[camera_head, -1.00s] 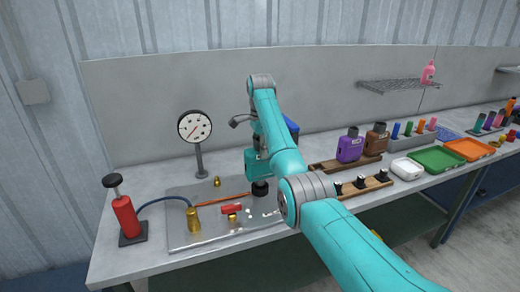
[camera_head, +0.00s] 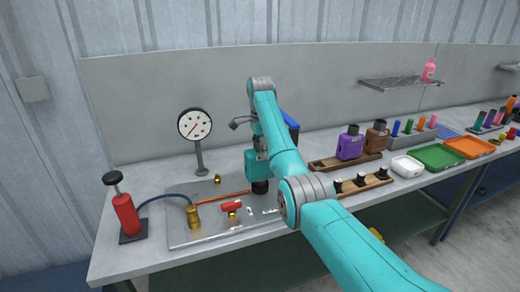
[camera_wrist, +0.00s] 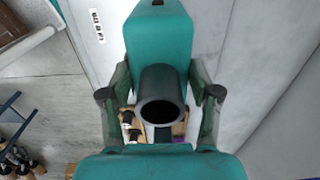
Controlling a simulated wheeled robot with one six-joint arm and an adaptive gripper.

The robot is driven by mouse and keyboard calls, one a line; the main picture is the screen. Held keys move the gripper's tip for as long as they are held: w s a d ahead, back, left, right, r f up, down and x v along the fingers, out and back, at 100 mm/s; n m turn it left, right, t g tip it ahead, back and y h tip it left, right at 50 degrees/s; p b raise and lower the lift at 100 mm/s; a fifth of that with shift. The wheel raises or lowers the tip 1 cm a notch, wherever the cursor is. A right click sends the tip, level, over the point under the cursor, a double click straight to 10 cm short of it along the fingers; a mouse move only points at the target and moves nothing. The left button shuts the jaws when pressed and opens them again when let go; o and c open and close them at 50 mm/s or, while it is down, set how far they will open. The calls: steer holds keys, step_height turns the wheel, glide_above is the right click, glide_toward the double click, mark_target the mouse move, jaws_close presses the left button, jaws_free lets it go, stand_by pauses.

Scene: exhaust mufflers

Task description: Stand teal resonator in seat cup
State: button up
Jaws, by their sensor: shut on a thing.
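The teal resonator (camera_wrist: 160,45) is between the fingers of my gripper (camera_wrist: 160,98) in the wrist view. Its dark, open round neck points toward the wrist camera. My gripper is shut on it. In the head view, a teal block (camera_head: 257,165) shows beside my arm, over a dark round piece (camera_head: 260,187) at the metal plate. I cannot tell whether this dark piece is the seat cup or part of what is above it. My arm hides much of this area, and I cannot see the resonator's far end clearly.
A pressure gauge (camera_head: 195,125) stands behind the plate (camera_head: 185,232). A red pump (camera_head: 126,213) with a blue hose is at left. Brass and red fittings lie on the plate. Purple (camera_head: 350,147) and brown (camera_head: 376,140) mufflers, a wooden rack and trays are at right.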

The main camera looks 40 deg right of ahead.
steer(key=shift+f, duration=1)
stand_by(0.8)
steer(key=o, duration=1.1)
steer(key=shift+o, duration=0.2)
